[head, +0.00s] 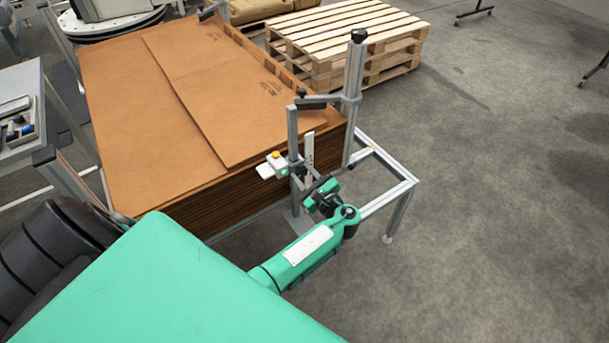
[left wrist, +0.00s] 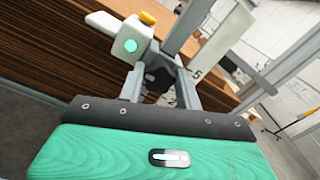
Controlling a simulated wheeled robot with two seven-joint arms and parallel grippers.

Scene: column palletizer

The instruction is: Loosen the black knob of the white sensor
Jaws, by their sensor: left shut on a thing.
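The white sensor (head: 272,167), with a yellow top and a lit green spot, is mounted on a grey upright post (head: 293,135) beside the cardboard stack. The sensor also fills the upper left of the left wrist view (left wrist: 122,38). My left gripper (head: 306,189) is at the post, just right of and below the sensor. In the left wrist view its two grey fingers (left wrist: 160,76) are closed around the black knob (left wrist: 158,80). The fingers partly hide the knob, and I cannot tell how far it is turned. My right gripper is not in view.
A tall stack of brown cardboard sheets (head: 150,110) stands left of the post. An aluminium frame (head: 395,192) stands to the right, with a taller post (head: 352,95) behind. Wooden pallets (head: 350,35) lie farther back.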

